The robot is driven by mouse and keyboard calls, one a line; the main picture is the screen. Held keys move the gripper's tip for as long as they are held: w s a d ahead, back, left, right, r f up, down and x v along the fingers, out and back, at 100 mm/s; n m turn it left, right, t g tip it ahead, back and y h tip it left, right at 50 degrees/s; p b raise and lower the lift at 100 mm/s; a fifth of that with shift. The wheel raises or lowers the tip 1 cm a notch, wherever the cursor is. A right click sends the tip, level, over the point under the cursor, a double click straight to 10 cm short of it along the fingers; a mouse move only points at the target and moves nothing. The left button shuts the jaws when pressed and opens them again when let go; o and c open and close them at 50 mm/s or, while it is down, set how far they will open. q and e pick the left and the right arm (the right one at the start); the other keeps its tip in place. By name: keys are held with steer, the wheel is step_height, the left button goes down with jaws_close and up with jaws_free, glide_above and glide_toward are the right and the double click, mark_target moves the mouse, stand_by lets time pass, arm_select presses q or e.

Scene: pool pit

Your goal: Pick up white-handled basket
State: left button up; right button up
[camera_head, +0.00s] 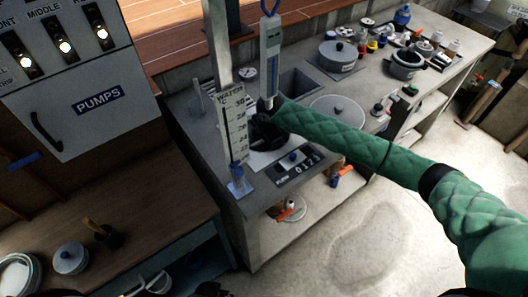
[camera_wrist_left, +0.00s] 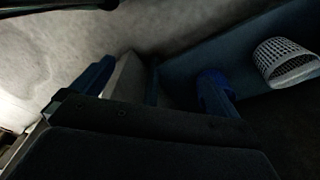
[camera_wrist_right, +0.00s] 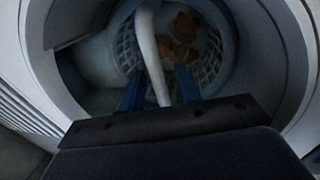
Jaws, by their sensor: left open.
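In the right wrist view, the white handle (camera_wrist_right: 150,55) of a white mesh basket (camera_wrist_right: 215,50) runs between the blue fingers of my right gripper (camera_wrist_right: 160,88). The fingers are close together, one on each side of the handle. Orange-brown bits lie in the basket, inside a round pale opening (camera_wrist_right: 35,40). In the head view my right gripper (camera_head: 268,130) is a dark shape over the bench, and I cannot make out the basket below it. In the left wrist view my left gripper (camera_wrist_left: 157,85) is open and empty.
A scale (camera_head: 298,168), a tall level gauge (camera_head: 234,130) and a hanging thermometer (camera_head: 269,55) stand close around my right gripper. Pots and jars crowd the bench further right. Another pale mesh basket (camera_wrist_left: 285,65) lies on a blue shelf in the left wrist view.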

jaws_close()
steer(key=shift+r, duration=0.25)
steer(key=shift+w+r+b, duration=0.1)
steer(key=shift+r+b, duration=0.25)
steer(key=shift+r, duration=0.05)
arm_select(q)
steer(key=w+d+r+b, duration=0.1)
steer(key=w+r+b, duration=0.1)
steer(key=r, duration=0.6)
steer(key=w+d+r+b, duration=0.1)
steer(key=d+r+b, duration=0.1)
steer(key=r, duration=0.7)
steer(key=shift+w+b, duration=0.3)
steer(key=shift+w, duration=0.05)
arm_select(e)
step_height(320, 180, up, 17)
steer(key=shift+f, duration=0.15)
